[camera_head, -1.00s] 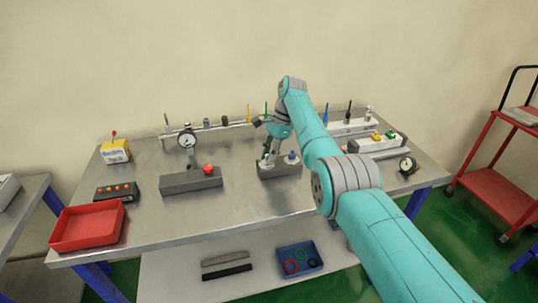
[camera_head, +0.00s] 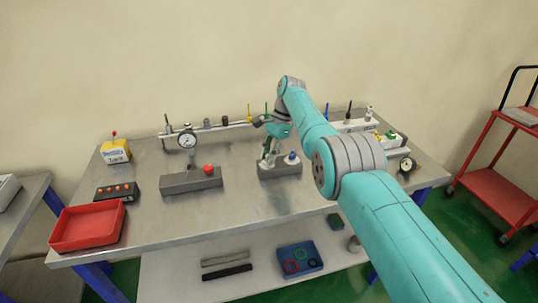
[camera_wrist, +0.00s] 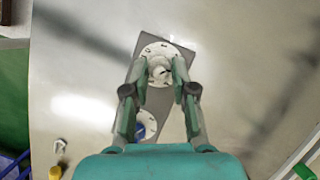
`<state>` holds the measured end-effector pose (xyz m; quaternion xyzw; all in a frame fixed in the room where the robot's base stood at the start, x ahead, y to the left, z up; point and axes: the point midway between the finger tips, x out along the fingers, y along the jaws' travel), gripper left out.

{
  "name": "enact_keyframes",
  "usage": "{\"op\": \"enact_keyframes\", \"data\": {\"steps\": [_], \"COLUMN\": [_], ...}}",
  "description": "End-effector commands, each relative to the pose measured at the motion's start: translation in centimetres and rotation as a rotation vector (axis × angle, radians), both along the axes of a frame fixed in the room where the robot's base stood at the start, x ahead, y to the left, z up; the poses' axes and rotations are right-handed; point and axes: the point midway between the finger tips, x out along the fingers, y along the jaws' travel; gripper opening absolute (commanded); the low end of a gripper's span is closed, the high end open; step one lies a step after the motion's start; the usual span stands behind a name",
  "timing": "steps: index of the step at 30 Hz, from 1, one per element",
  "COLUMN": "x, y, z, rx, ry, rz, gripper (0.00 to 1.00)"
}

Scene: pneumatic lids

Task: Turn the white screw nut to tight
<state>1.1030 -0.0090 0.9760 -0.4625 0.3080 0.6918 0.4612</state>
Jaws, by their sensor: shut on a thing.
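The white screw nut (camera_wrist: 160,71) sits on a round pale plate with dark marks (camera_wrist: 152,50), on one end of a dark grey block (camera_wrist: 167,117) in the wrist view. My gripper (camera_wrist: 158,66) is shut on the nut from above, with one finger on each side. The fingers hide part of the nut and plate. In the head view my gripper (camera_head: 267,160) is down at the left end of the grey block (camera_head: 281,171), and the nut is too small and covered to make out. A blue knob (camera_head: 291,156) on a white base stands at the block's other end.
A block with a gauge and red knob (camera_head: 208,170) stands to the left. A rail with several small tools (camera_head: 228,125) runs behind. White and grey units (camera_head: 352,126) and a gauge (camera_head: 407,165) are to the right.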

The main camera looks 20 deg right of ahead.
Motion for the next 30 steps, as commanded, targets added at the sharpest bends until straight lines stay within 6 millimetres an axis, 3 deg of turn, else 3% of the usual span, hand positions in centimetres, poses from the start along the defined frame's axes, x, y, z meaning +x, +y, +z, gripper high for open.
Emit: {"op": "enact_keyframes", "data": {"steps": [2, 3, 5, 19, 23, 30], "x": [0.0, 0.0, 0.0, 0.0, 0.0, 0.0], "y": [-0.1, -0.1, -0.1, 0.0, 0.0, -0.1], "z": [-0.1, -0.1, -0.1, 0.8, 2.3, 6.8], "rx": [-0.002, -0.002, -0.001, 0.0, 0.0, -0.001], "ry": [0.001, 0.001, 0.001, -0.001, -0.003, -0.001], "rz": [-0.001, -0.001, -0.001, 0.0, -0.001, 0.0], "gripper": [0.0, 0.36, 0.51, 0.51, 0.51, 0.51]}}
